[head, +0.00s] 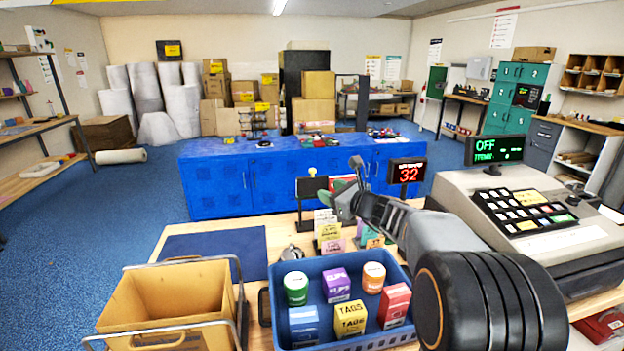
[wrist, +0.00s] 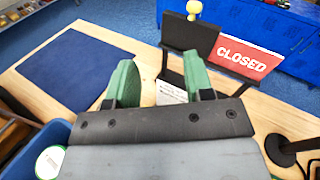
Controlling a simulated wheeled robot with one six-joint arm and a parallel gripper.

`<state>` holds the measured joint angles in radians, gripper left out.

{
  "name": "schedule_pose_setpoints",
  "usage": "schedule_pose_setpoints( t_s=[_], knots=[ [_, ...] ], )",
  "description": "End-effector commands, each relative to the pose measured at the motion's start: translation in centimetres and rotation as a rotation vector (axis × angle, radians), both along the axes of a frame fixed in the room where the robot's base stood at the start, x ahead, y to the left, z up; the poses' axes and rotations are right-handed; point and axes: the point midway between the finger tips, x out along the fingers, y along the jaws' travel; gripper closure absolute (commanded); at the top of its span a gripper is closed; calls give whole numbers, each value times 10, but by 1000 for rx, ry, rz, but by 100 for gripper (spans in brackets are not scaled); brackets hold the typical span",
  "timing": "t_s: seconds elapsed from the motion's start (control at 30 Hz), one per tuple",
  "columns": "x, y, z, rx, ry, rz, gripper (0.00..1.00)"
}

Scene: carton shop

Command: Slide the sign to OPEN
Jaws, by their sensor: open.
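The sign stands on the counter ahead of my gripper. Its black sliding cover (wrist: 189,34) is over the left half, and the red panel reading CLOSED (wrist: 243,58) shows on the right. A pale yellow knob (wrist: 194,8) sits on top of the cover. In the head view the cover (head: 311,187) and knob (head: 312,171) show, while the red part is mostly behind my gripper. My gripper (wrist: 160,72) is open, its two green fingers apart with nothing held. It is nearer than the sign and appears clear of the knob; it also shows in the head view (head: 346,197).
A blue tray (head: 262,309) of small boxes and tins and a wire-framed carton (head: 172,312) stand at the front. A red "32" display (head: 407,171) and a cash register (head: 520,215) stand to the right. A dark blue mat (head: 215,249) lies left, with nothing on it.

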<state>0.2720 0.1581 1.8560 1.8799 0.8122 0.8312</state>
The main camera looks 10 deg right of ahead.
Motion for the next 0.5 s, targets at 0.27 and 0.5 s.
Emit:
schedule_pose_setpoints(
  t_s=[0.27, 0.5],
  knots=[
    [33, -27, -2, 227, 6, -109, 52],
    [70, -11, -1, 236, 8, -112, 52]
  ],
)
